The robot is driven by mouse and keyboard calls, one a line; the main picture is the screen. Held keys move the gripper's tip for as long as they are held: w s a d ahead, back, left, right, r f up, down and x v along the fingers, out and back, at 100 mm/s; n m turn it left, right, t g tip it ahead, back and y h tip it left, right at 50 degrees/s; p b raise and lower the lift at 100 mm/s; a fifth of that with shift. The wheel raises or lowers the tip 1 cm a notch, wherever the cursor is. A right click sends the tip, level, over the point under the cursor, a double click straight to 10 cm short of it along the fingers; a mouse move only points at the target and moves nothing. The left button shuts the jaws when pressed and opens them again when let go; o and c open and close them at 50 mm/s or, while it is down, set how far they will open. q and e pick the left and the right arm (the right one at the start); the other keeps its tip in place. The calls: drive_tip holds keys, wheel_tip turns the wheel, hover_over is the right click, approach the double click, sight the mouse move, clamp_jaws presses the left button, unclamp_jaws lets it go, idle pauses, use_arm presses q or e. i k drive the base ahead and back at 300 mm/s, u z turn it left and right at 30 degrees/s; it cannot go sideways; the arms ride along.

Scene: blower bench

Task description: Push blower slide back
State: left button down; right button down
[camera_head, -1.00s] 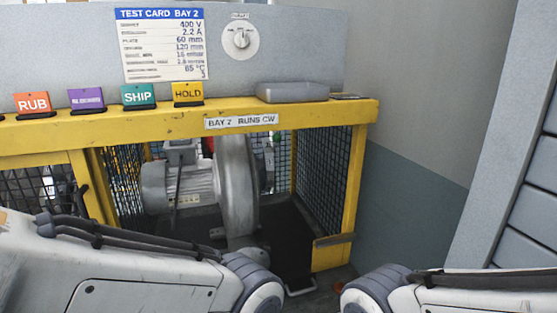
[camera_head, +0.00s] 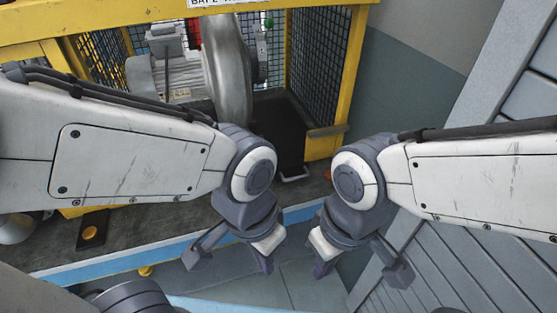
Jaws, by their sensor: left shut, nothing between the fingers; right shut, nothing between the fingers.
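The blower (camera_head: 228,70), a grey motor with a round metal housing, stands inside the yellow-framed mesh bay at the top of the head view. A dark slide (camera_head: 279,135) lies under and beside it, with a light metal handle (camera_head: 295,177) at its front edge. My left arm hides part of the motor and the slide's left side. My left gripper (camera_head: 266,264) is shut and empty, below and in front of the handle. My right gripper (camera_head: 322,270) is shut and empty, just right of it. Both are apart from the handle.
The yellow frame's right post (camera_head: 350,70) stands beside the slide. The bench front has a blue edge (camera_head: 120,262). A grey slatted panel (camera_head: 470,265) is at the right, near my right arm. Floor (camera_head: 300,285) shows below the grippers.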

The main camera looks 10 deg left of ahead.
sight(225, 70)
drive_tip(key=u, duration=0.05)
drive_tip(key=k, duration=0.5)
drive_tip(key=u, duration=0.9)
drive_tip(key=i, duration=1)
drive_tip(key=z, duration=1.9)
